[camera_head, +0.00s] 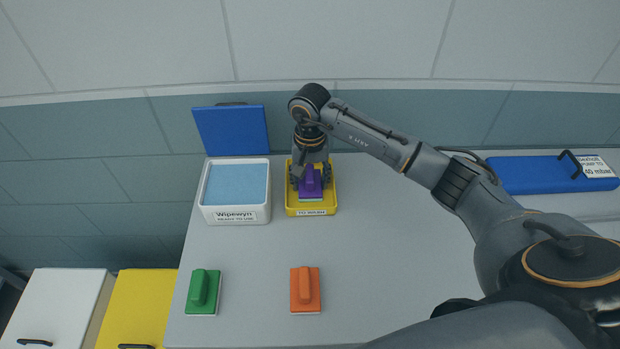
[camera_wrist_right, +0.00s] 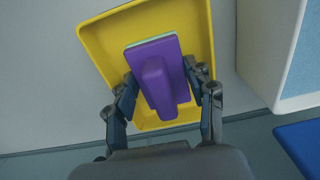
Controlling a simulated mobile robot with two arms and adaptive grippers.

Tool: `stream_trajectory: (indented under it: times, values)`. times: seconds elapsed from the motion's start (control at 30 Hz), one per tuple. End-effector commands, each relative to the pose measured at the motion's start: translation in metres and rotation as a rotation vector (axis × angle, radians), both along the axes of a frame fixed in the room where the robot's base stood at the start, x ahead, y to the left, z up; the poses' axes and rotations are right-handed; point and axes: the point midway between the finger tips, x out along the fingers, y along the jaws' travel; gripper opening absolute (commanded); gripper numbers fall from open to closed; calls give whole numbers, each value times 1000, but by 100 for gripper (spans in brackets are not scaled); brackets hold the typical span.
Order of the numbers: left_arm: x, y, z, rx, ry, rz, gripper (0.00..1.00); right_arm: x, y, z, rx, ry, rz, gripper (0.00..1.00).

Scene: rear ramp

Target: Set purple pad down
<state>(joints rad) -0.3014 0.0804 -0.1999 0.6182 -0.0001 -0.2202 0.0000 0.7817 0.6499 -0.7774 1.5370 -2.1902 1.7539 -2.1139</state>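The purple pad (camera_head: 311,184) is in the yellow tray (camera_head: 290,208), under my right gripper (camera_head: 311,178). In the right wrist view the purple pad (camera_wrist_right: 152,62) has a raised handle and a pale edge. It lies over the yellow tray (camera_wrist_right: 100,48). The fingers of my right gripper (camera_wrist_right: 165,92) stand on either side of the pad, and they look spread wider than the handle. Whether they touch the pad's sides is unclear. My left gripper is not in view.
A white box (camera_head: 208,214) with blue wipes and a raised blue lid (camera_head: 231,131) stands left of the tray. Green (camera_head: 203,291) and orange (camera_head: 305,289) pads lie nearer on the grey worktop (camera_head: 400,270). A blue case (camera_head: 540,174) is at the right.

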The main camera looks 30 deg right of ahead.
Motion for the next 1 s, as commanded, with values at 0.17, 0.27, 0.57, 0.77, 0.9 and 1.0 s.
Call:
stream_trajectory:
  times: [0.17,0.27,0.57,0.77,0.9,1.0]
  values:
    - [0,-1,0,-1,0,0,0,0,0,0,0,0,0,77]
    - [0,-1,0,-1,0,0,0,0,0,0,0,0,-1,77]
    - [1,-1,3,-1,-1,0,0,1,0,7,0,-2,0,77]
    - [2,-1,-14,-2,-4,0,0,2,-1,43,-2,-8,-1,77]
    - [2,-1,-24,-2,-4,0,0,1,-1,75,-1,-7,-1,77]
    - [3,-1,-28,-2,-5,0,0,1,0,94,0,-5,0,77]
